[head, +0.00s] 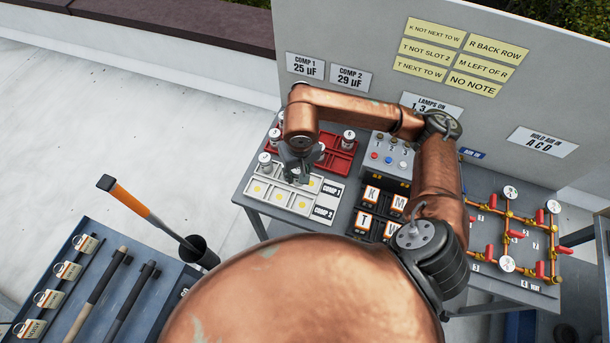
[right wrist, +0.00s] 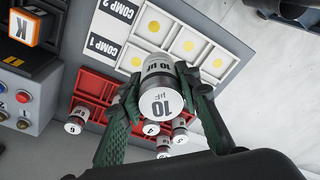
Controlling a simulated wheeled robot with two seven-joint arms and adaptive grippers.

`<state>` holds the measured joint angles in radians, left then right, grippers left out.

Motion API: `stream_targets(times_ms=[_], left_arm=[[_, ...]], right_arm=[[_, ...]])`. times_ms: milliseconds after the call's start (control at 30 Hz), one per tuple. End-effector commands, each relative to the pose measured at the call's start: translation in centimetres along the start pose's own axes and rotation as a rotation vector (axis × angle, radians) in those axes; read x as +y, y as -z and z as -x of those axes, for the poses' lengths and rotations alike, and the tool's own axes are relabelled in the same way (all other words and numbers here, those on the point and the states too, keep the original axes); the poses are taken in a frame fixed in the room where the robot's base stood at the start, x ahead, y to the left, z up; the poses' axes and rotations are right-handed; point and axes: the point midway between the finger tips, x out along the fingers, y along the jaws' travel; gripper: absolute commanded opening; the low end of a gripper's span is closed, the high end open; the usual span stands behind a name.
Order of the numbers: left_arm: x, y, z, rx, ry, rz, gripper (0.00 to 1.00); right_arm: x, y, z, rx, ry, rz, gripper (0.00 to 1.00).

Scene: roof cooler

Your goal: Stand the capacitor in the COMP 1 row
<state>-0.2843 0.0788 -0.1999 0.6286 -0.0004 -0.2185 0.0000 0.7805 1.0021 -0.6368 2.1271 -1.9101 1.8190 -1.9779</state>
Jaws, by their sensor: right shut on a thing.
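My right gripper (head: 300,172) is over the white tray (head: 250,199) with the COMP 1 and COMP 2 rows. In the right wrist view the gripper (right wrist: 155,105) is shut on a capacitor marked 10 µF (right wrist: 161,97), a silver and dark cylinder with a white end. The white tray (right wrist: 204,36) lies beyond it, with yellow dots in its cells. The held capacitor covers part of the COMP 1 row, so I cannot tell whether its base touches the tray. Other capacitors (head: 349,136) stand in the red rack (head: 337,160) behind the tray. My left gripper is not in view.
Signs on the back panel read COMP 1 25 µF (head: 305,67) and COMP 2 29 µF (head: 350,79). A switch box (head: 390,158) and lettered blocks (head: 371,194) stand right of the tray. A pipe assembly (head: 508,235) is at the far right.

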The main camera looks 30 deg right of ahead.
Motion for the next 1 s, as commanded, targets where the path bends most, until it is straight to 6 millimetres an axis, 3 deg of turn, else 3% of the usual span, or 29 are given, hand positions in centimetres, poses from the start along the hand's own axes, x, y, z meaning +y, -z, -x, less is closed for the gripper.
stream_targets(times_ms=[167, 467, 633, 767, 1000], left_arm=[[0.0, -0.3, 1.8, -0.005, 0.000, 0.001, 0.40], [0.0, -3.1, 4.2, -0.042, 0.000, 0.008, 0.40], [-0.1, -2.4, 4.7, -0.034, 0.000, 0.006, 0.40], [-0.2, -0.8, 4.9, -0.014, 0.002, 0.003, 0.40], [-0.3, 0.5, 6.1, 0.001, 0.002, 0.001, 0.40]], right_arm=[[-0.4, -2.7, 0.5, -0.016, -0.033, -0.272, 0.04], [-0.5, -7.3, 0.9, -0.006, -0.098, -0.794, 0.04], [-0.5, -8.6, 1.0, 0.003, -0.113, -0.949, 0.04], [-0.2, -8.3, 0.6, 0.006, -0.120, -0.995, 0.04], [2.3, -4.2, -2.0, 0.005, -0.122, -1.003, 0.04]])
